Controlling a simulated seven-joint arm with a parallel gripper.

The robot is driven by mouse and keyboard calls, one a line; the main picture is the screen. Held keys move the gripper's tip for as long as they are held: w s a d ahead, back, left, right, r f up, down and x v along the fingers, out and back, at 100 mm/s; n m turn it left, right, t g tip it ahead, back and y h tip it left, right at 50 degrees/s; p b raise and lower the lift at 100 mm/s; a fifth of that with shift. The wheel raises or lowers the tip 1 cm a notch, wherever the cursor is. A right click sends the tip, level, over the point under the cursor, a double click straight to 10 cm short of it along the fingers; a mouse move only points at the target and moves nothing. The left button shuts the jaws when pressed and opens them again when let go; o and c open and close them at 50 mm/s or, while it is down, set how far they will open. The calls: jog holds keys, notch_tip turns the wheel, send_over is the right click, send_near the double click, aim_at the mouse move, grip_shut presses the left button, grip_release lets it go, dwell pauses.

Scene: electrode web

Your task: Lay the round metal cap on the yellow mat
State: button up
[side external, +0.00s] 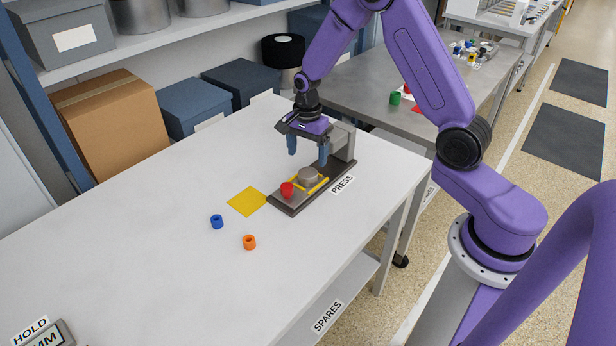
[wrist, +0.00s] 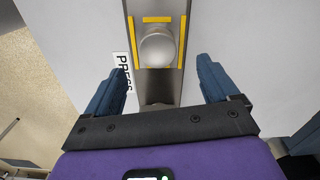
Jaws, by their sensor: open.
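The round metal cap (side external: 308,176) is a grey disc on the dark base of the press (side external: 288,208), between yellow marks. In the wrist view the cap (wrist: 158,48) lies at the top centre, framed by yellow strips. My gripper (side external: 308,159) is open above the press, its blue fingers apart and nothing between them. In the wrist view my gripper (wrist: 162,68) has its fingers on either side of the strip, with the cap slightly ahead of them. The yellow mat (side external: 246,201) lies flat and bare on the white table, left of the press.
A red piece (side external: 287,189) sits on the press base beside the cap. The press's upright block (side external: 343,141) stands behind my gripper.

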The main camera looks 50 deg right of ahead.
aim_at(308, 173)
jog(key=shift+s+a+f, duration=0.1)
jog(key=shift+f, duration=1.35)
jog(key=shift+s+a+f, duration=0.1)
jog(key=shift+f, duration=1.3)
jog(key=shift+d, duration=0.1)
jog(key=c, duration=1.3)
jog(key=shift+r, duration=0.1)
